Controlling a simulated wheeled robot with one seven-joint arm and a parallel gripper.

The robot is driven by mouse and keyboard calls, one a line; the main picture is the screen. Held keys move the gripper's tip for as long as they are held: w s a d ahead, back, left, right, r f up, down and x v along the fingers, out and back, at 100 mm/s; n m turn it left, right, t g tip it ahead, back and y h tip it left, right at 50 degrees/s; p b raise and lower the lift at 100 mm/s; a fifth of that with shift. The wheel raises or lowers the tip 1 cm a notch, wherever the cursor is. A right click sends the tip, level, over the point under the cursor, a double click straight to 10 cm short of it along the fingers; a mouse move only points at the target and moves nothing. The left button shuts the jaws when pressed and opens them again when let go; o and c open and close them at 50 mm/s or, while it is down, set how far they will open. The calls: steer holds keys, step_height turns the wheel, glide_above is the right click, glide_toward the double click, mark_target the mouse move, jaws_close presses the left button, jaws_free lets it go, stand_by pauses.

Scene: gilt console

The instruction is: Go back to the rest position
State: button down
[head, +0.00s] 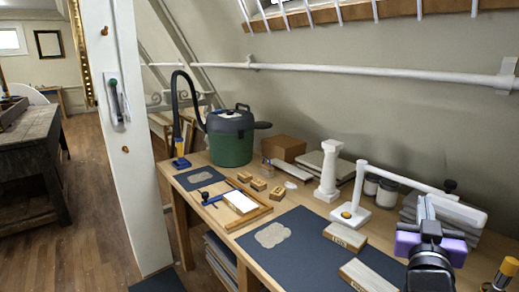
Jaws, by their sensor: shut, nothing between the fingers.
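My gripper (428,228) shows at the lower right, above the right part of the workbench (240,244). It is dark with purple parts at its sides. It is shut and holds nothing. My arm comes up from the bottom edge and hides part of the bench behind it. The gripper stands right of a dark blue mat (300,262) and in front of a stack of grey slabs (408,205).
A white post stand (356,195) with a long bar reaches toward my gripper. A white column (328,170), jars (387,193), wooden blocks (345,237), a framed tray (262,214) and a green vacuum (231,140) crowd the bench. Open wooden floor (85,220) lies left.

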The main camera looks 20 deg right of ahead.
steer(key=s+a+f+n+t+y, duration=0.25)
steer(key=s+a+f+y, duration=0.3)
steer(key=a, duration=0.35)
steer(key=s+a+f+n+t+y, duration=0.2)
steer(key=s+a+f+n+y, duration=0.25)
steer(key=a+f, duration=0.35)
steer(key=s+a+f+g+y, duration=0.1)
steer(key=s+a+f, duration=0.1)
steer(key=s, duration=0.6)
steer(key=s+a+f+g+y, duration=0.1)
steer(key=s+a+f+g, duration=0.1)
steer(key=s, duration=0.6)
steer(key=s+a+f+g+y, duration=0.1)
steer(key=s+a+f, duration=0.3)
steer(key=s, duration=0.5)
steer(key=shift+a+g+y, duration=0.3)
steer(key=shift+a+g, duration=0.05)
steer(key=shift+a, duration=0.5)
